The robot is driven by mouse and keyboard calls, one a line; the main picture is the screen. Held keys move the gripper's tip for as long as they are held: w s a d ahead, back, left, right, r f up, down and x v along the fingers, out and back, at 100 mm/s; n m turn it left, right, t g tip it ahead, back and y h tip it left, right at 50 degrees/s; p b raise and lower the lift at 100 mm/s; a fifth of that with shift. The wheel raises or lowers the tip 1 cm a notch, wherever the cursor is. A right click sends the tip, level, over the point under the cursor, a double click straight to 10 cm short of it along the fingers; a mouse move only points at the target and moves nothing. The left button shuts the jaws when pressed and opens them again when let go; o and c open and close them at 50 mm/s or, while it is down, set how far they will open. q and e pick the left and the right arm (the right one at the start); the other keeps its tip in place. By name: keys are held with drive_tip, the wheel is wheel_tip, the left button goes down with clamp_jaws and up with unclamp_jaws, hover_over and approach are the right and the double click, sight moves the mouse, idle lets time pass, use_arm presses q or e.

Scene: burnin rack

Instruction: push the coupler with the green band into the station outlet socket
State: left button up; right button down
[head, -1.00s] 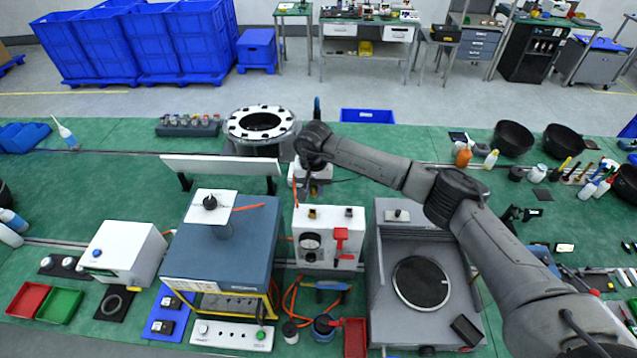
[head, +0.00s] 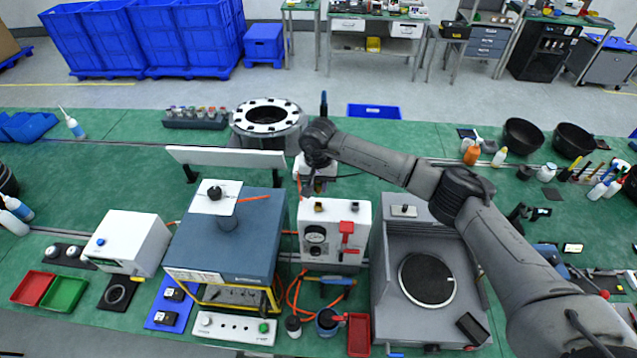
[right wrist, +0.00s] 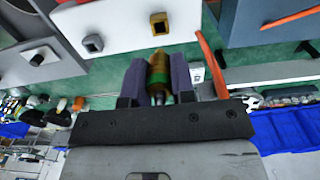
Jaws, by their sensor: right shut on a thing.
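The white station box (head: 333,213) with a round gauge and a red lever stands mid-bench. In the right wrist view its white panel (right wrist: 120,28) carries a brass-coloured square socket (right wrist: 158,23) and a dark square socket (right wrist: 93,43). I cannot tell from markings which is the outlet. My right gripper (head: 317,184) is at the station's back edge. In the wrist view its purple fingers (right wrist: 158,82) are shut on the brass coupler with the green band (right wrist: 159,72). The coupler points toward the brass-coloured socket and appears just short of it. My left gripper is not in view.
A large blue-grey box (head: 228,245) stands left of the station, and a grey machine with a round plate (head: 427,279) stands right. A white upright panel (head: 228,157) and a flanged ring (head: 267,116) are behind. An orange hose (right wrist: 209,62) passes beside the gripper.

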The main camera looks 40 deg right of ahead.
sight(318, 193)
drive_tip(key=shift+f+b, duration=1.35)
drive_tip(key=shift+f, duration=0.6)
drive_tip(key=shift+b, duration=0.5)
idle(0.6)
